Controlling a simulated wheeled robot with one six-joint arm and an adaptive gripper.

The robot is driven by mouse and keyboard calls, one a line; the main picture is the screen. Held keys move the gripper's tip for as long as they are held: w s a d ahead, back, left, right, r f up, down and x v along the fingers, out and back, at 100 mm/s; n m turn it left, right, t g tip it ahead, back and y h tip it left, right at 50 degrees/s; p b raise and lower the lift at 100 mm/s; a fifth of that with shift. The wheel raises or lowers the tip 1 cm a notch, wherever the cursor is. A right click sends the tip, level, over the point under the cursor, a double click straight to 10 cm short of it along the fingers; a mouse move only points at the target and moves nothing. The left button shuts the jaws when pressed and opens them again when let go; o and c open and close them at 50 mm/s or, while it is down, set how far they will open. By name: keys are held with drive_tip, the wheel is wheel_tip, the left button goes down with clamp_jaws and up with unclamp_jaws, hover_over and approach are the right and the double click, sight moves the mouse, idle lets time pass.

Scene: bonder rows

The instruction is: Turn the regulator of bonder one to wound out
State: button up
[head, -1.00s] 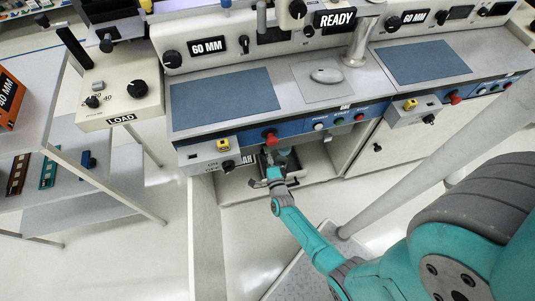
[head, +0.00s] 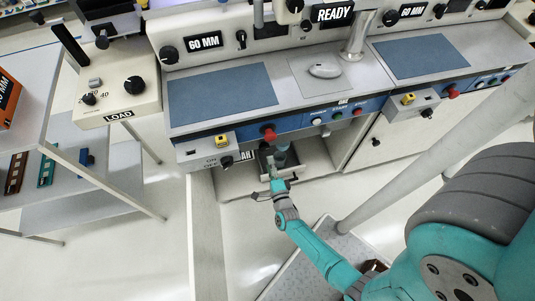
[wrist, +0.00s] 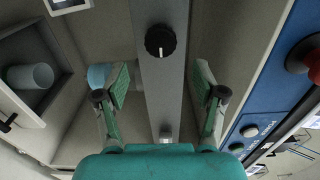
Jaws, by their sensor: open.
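In the wrist view a round black knob (wrist: 160,40) with a white pointer mark sits on a grey strip (wrist: 163,95), beyond my fingertips and roughly centred between them. The pointer mark is near the knob's lower middle. I cannot tell for certain that this is the regulator of bonder one. My gripper (wrist: 162,80) is open, its two green-padded fingers apart on either side of the strip, with nothing between them. In the head view my gripper (head: 276,172) is below the front edge of the middle bench; the knob on the strip cannot be made out there.
A small tray (head: 293,166) stands out under the bench by my gripper. A red knob (head: 269,133) and blue panel (head: 320,122) are above. A grey control box (head: 207,150) is left; shelves (head: 90,200) stand farther left.

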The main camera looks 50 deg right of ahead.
drive_tip(key=shift+v, duration=2.45)
drive_tip(key=shift+s+a, duration=0.1)
drive_tip(key=s+a+r+n+y, duration=0.3)
drive_tip(key=s+a+r+n, duration=0.2)
drive_tip(key=r, duration=0.6)
drive_tip(key=s+a+r+n+y, duration=0.3)
drive_tip(key=s+a+r+n, duration=0.2)
drive_tip(key=s+r+n, duration=0.4)
drive_tip(key=s+a+r+n+y, duration=0.4)
drive_tip(key=s+r+n, duration=0.3)
drive_tip(key=r+n, duration=0.4)
drive_tip(key=shift+s+a+r, duration=0.4)
drive_tip(key=shift+a+r, duration=0.05)
drive_tip(key=shift+r, duration=0.4)
